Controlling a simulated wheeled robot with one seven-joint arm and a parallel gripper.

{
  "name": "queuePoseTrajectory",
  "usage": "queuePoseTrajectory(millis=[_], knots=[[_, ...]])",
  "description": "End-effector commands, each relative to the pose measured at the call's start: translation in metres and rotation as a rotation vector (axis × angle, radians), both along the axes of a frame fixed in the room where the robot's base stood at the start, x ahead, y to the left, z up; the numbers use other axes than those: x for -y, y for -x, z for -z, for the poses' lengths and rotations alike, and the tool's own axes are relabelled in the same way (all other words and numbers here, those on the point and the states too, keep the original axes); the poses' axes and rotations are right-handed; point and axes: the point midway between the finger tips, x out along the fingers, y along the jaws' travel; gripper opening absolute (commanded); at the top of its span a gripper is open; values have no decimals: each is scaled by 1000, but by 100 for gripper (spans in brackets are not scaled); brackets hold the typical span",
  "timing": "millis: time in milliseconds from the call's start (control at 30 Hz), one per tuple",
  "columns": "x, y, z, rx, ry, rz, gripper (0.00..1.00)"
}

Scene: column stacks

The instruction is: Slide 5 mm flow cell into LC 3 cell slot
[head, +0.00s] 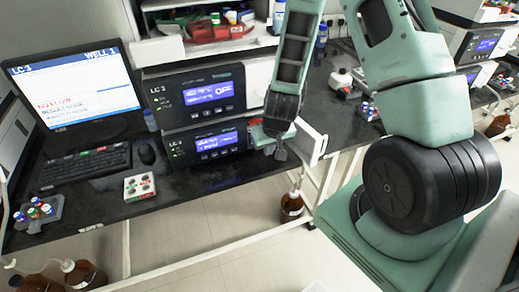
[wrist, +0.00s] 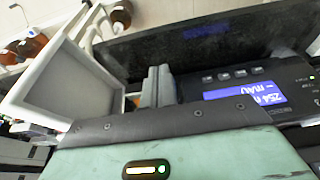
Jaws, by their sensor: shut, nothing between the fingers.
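The LC 3 stack has an upper module (head: 195,92) whose display reads OFF and a lower module (head: 205,143) with a lit blue display. The lower display (wrist: 245,92) shows upside down in the wrist view. A white door-like panel (head: 309,145) stands out at the lower module's right end; its grey recessed face (wrist: 68,82) fills the left of the wrist view. My gripper (head: 280,154) is at the bench front between that module and the panel. Its fingers (wrist: 158,84) are shut and empty. I cannot make out the flow cell or the cell slot.
A monitor (head: 72,85), keyboard (head: 85,166), mouse (head: 146,152) and white button box (head: 139,186) are on the dark bench to the left. A vial rack (head: 38,211) is at far left. A brown bottle (head: 292,206) stands below the bench edge.

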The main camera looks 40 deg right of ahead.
Motion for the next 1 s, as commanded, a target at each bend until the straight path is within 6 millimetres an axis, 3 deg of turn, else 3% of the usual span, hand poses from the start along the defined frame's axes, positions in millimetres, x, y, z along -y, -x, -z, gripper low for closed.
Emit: queuePoseTrajectory(millis=[400,600,1000], knots=[[5,-19,57,0,-3,1,0],[13,-46,54,1,-1,0,0],[15,-55,57,0,-1,-1,0]])
